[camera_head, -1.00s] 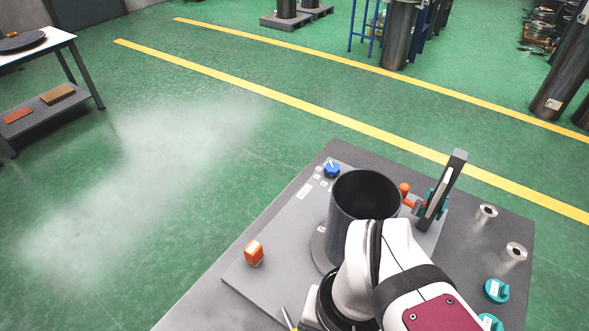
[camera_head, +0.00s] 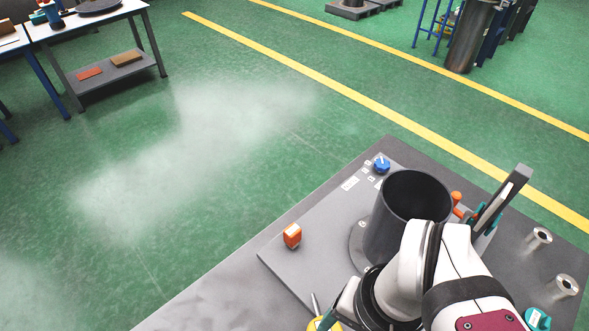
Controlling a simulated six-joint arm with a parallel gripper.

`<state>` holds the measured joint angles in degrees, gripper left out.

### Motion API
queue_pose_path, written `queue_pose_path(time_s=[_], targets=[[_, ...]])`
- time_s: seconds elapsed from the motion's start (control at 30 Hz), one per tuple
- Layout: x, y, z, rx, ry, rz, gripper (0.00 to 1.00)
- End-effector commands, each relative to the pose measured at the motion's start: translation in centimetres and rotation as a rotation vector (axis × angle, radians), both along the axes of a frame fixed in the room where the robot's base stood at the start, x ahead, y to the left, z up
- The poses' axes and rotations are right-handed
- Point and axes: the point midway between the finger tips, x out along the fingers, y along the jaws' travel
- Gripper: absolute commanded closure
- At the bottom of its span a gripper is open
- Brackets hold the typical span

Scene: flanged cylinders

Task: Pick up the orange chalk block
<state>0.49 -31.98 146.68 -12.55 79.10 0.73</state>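The small orange chalk block (camera_head: 292,236) has a pale top face. It stands on the left part of a grey plate (camera_head: 300,262) on the worktable, clear of other things. My white arm comes in from the bottom right and bends down in front of the dark cylinder. A dark teal and pale piece (camera_head: 345,301) at the arm's end seems to be part of my gripper. It is to the lower right of the block and apart from it. The fingertips do not show clearly, so their opening cannot be judged.
A dark open-topped cylinder (camera_head: 408,215) on a flanged base stands right of the block. A blue knob (camera_head: 381,163) is behind it. A yellow item (camera_head: 322,324) with a grey rod lies at the bottom edge. An upright grey bracket (camera_head: 503,197) stands at right.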

Motion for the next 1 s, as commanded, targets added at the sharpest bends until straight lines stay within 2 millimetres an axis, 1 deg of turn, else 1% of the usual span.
queue_pose_path(time_s=[0.27,0.33,0.37,0.43,0.47,0.5,0.53,0.57,0.6,0.67,0.7,0.77,0.8,0.9,0.97,1.0], targets=[[0.0,0.0,0.0,-0.001,0.001,0.003,0.28],[0.1,-0.1,-0.1,-0.029,0.031,0.076,0.28],[0.3,-0.3,-0.3,-0.058,0.058,0.147,0.28],[1.3,-0.9,-0.8,-0.167,0.153,0.419,0.28],[2.2,-1.0,-1.1,-0.231,0.204,0.575,0.28],[3.7,-1.0,-1.6,-0.327,0.276,0.800,0.28],[5.1,-0.7,-2.0,-0.403,0.330,0.971,0.28],[6.6,-0.1,-2.5,-0.482,0.383,1.140,0.28],[8.5,1.2,-3.3,-0.591,0.452,1.361,0.28],[11.2,4.1,-4.7,-0.764,0.552,1.669,0.28],[12.6,6.4,-5.8,-0.878,0.614,1.850,0.28],[13.9,10.1,-7.5,-1.045,0.694,2.077,0.28],[14.4,12.4,-8.5,-1.145,0.739,2.195,0.28],[14.5,16.5,-10.6,-1.335,0.818,2.385,0.28],[14.5,17.8,-11.2,-1.397,0.842,2.439,0.28],[14.7,18.0,-11.5,-1.420,0.853,2.456,0.28]])
